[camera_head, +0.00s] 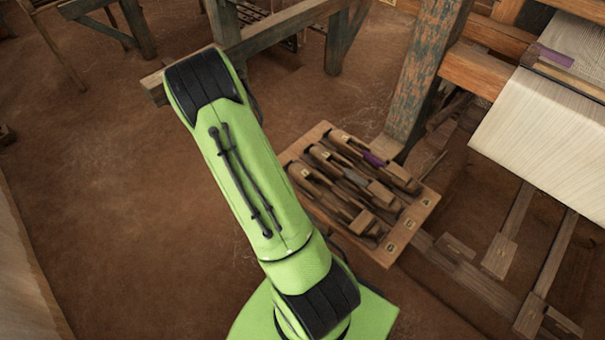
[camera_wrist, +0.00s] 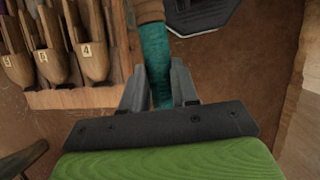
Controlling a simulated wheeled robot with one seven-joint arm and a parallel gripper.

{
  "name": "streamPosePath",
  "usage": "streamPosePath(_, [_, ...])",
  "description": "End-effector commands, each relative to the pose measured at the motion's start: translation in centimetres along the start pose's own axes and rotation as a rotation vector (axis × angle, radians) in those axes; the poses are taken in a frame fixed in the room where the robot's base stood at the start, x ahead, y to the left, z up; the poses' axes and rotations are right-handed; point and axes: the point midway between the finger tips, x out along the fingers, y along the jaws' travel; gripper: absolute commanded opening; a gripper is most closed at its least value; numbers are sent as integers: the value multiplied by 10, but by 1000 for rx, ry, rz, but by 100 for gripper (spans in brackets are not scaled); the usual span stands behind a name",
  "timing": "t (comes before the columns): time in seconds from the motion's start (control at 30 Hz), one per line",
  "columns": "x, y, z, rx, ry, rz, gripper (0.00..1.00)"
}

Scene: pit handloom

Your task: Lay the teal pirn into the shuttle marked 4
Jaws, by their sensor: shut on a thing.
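My gripper (camera_wrist: 160,88) is shut on the teal pirn (camera_wrist: 155,55) in the wrist view. The pirn runs up between the fingers to a brown wooden end (camera_wrist: 148,10); its lower end is hidden by the gripper. The shuttle marked 4 (camera_wrist: 92,67) lies left of the gripper, apart from the pirn, beside other shuttles. My arm hides my gripper and the teal pirn in the head view.
The shuttles lie on a wooden board (camera_head: 317,134), whose edge also shows in the wrist view (camera_wrist: 72,99). A worn loom post (camera_head: 425,70) stands just behind. Open earthen floor (camera_head: 100,150) lies left.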

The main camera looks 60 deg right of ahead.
Motion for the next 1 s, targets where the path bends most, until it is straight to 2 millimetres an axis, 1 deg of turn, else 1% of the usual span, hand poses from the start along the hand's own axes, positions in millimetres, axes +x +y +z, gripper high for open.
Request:
streamPosePath(0.03, [14, 28, 18, 24, 0, -8, 0])
streamPosePath(0.07, [19, 43, 30, 32, -1, -11, 0])
streamPosePath(0.1, [26, 61, 47, 41, -3, -16, 0])
streamPosePath(0.2, [41, 95, 87, 62, -7, -28, 0])
streamPosePath(0.3, [52, 114, 118, 72, -11, -38, 0])
streamPosePath(0.4, [58, 123, 136, 76, -13, -44, 0])
streamPosePath(0.5, [60, 125, 141, 74, -13, -45, 0])
streamPosePath(0.67, [68, 125, 137, 73, -14, -45, 0])
streamPosePath(1.0, [105, 124, 122, 74, -14, -46, 0])
